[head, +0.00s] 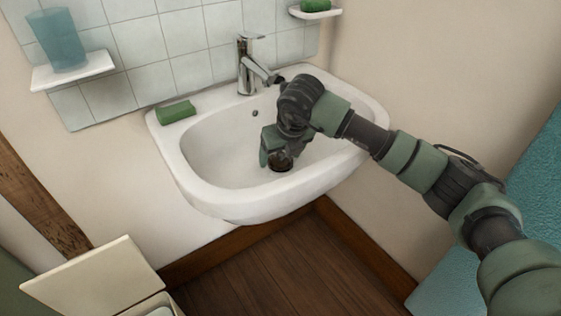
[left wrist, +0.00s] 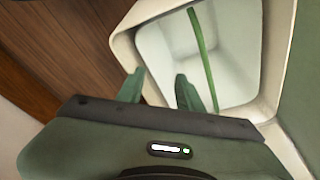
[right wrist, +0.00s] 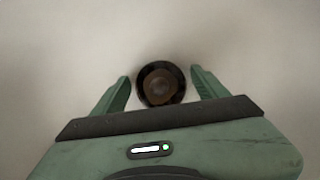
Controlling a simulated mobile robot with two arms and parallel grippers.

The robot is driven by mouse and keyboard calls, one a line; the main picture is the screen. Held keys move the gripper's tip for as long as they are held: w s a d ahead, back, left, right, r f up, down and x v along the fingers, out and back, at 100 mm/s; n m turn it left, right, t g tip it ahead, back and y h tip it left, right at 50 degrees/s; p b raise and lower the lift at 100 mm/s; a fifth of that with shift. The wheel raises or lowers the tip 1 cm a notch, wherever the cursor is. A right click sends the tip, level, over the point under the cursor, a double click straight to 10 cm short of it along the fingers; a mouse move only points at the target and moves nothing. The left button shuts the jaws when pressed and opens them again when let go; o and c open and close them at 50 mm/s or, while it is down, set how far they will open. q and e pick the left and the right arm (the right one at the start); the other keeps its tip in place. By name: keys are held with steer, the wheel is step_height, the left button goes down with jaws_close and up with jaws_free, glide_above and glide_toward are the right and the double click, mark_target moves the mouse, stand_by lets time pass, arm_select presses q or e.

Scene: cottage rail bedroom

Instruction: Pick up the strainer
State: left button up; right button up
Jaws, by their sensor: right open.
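The strainer (head: 280,160) appears as a small dark round piece at the bottom of the white sink basin (head: 205,150). In the right wrist view the strainer (right wrist: 160,83) has a dark ring and a brown centre. My right gripper (head: 272,152) is open, reaching down into the basin. Its fingertips (right wrist: 160,78) stand on either side of the strainer with a gap on each side. My left gripper (left wrist: 159,72) is open and empty near a cream container. It does not show in the head view.
The faucet (head: 246,65) stands behind the basin. A green soap bar (head: 176,112) lies on the sink's left rim. A shelf (head: 73,72) with a blue cup (head: 57,40) is at upper left. The cream container (left wrist: 128,48) holds a thin green stick (left wrist: 203,62).

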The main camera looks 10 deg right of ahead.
steer(key=c, duration=1.2)
steer(key=shift+r, duration=0.1)
